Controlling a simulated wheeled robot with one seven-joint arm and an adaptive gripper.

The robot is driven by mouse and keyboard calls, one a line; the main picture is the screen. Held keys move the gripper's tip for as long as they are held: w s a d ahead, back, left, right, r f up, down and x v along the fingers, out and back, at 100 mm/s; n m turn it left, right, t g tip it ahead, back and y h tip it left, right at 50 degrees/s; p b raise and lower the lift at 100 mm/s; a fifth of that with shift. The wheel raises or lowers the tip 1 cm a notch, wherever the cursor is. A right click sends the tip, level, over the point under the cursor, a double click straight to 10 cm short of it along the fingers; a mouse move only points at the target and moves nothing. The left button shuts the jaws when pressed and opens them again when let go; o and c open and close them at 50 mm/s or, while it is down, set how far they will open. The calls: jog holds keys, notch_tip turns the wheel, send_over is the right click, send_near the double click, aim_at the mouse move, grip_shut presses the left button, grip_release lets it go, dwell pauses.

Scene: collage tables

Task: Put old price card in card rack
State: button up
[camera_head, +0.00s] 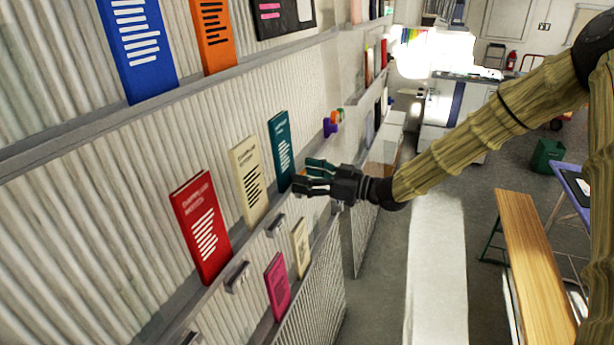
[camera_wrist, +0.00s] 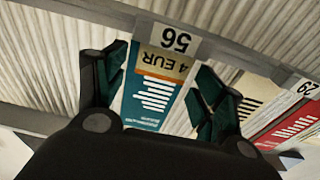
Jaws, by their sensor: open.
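In the wrist view, a pale card marked "56" (camera_wrist: 175,40) sits at the shelf edge. A pale strip marked "4 EUR" (camera_wrist: 166,64) with an orange band lies beside it, over the teal booklet (camera_wrist: 155,100). I cannot tell whether these are one card or two. My gripper (camera_head: 306,174) is open and empty, in front of the shelf by the teal booklet (camera_head: 281,150). In the wrist view, its fingers (camera_wrist: 160,98) lie to either side of the booklet. I cannot pick out the card rack for certain.
A cream booklet (camera_head: 249,180) and a red booklet (camera_head: 200,227) stand left on the same shelf. A pink booklet (camera_head: 277,286) stands below. Dark holders or handles (camera_head: 237,276) stick out beneath the shelf. Another number card (camera_wrist: 308,88) shows at the right. A wooden bench (camera_head: 535,265) stands right.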

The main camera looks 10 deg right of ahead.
jog(key=shift+r, duration=0.1)
jog(key=b+v, duration=0.5)
jog(key=v, duration=0.5)
jog(key=shift+d, duration=0.45)
